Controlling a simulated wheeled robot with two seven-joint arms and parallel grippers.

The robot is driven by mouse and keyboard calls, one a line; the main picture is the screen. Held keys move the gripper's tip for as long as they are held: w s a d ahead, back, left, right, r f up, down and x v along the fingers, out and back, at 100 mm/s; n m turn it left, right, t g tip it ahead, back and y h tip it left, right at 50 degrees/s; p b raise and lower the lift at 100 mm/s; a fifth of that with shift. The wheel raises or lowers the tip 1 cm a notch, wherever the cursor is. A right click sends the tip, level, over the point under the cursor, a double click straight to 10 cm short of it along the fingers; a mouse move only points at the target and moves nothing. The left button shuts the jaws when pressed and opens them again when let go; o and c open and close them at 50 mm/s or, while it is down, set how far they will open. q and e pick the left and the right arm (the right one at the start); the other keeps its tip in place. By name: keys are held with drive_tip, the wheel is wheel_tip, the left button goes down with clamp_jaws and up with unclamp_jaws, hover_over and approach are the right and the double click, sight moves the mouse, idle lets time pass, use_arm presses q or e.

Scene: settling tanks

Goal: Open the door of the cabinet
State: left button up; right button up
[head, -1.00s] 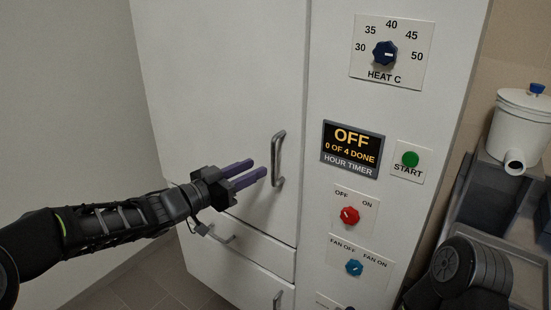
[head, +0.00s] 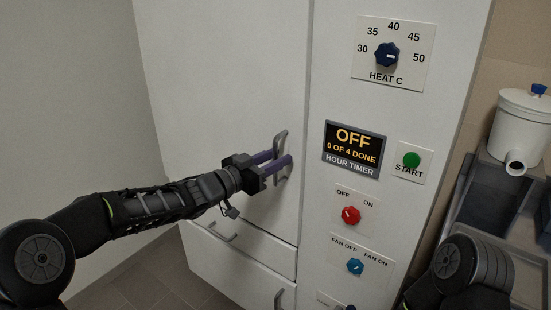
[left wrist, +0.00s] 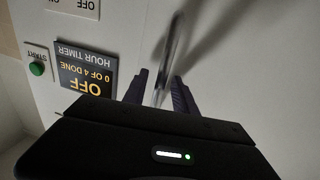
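The white cabinet's upper door (head: 225,80) is closed. Its vertical metal handle (head: 281,143) is near the door's right edge. My left gripper (head: 280,161) is at the handle with its two purple fingers apart. In the left wrist view the handle (left wrist: 168,55) runs up from between the open fingertips (left wrist: 160,80). I cannot tell whether either finger touches it. My right gripper is not in view; only part of my right arm shows at the lower right.
A control panel right of the door holds a heat dial (head: 387,55), an hour timer (head: 354,148) reading OFF, a green start button (head: 411,160), a red knob (head: 351,215) and a blue fan knob (head: 355,266). Drawers (head: 245,247) lie below. A white bucket (head: 521,125) stands at the right.

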use_arm(q)
clamp_jaws()
idle(1.2)
